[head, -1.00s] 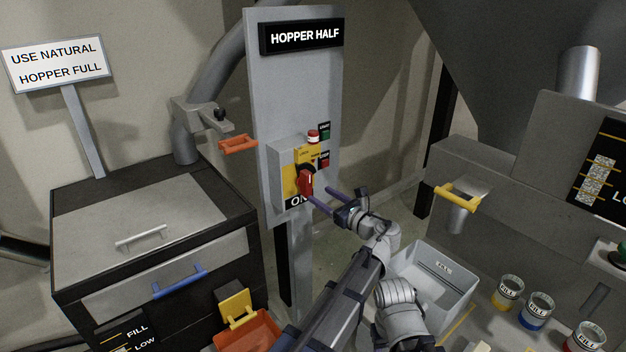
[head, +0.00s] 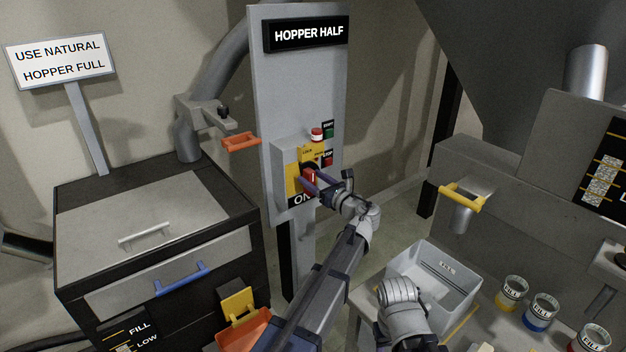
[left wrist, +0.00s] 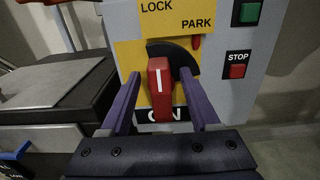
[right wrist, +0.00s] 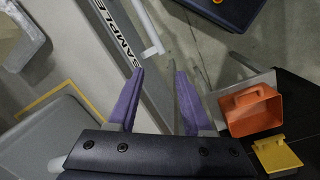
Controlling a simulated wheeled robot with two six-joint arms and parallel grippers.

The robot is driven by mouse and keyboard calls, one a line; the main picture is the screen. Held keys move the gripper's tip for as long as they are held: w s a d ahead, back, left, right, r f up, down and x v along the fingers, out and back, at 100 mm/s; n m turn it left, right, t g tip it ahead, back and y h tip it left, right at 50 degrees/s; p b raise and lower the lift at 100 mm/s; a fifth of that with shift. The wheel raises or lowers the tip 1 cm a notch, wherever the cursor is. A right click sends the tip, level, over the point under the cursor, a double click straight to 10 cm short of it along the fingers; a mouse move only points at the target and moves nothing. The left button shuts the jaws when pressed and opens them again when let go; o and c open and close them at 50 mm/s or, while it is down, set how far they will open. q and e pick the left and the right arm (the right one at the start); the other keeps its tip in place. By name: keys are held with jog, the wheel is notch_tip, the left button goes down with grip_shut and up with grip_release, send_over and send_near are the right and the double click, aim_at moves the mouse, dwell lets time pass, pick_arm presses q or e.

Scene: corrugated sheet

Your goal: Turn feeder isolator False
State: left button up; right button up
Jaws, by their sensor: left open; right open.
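The feeder isolator is a red rotary handle (left wrist: 160,90) on a yellow plate with a black dial, marked LOCK and PARK, with ON below it. Its white line stands nearly upright. It also shows on the grey post panel in the head view (head: 310,179). My left gripper (left wrist: 160,88) is open, one purple finger on each side of the red handle, with gaps visible between. In the head view the left gripper (head: 315,182) partly covers the handle. My right gripper (right wrist: 158,75) is open and empty, over the floor area by a SAMPLE-labelled bin.
A green start button (left wrist: 246,12) and red STOP button (left wrist: 237,66) sit right of the isolator. A grey bin (head: 430,285) stands below right. An orange scoop (right wrist: 250,108) lies near my right gripper.

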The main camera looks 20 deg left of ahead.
pick_arm(q)
grip_shut()
dwell(0.6)
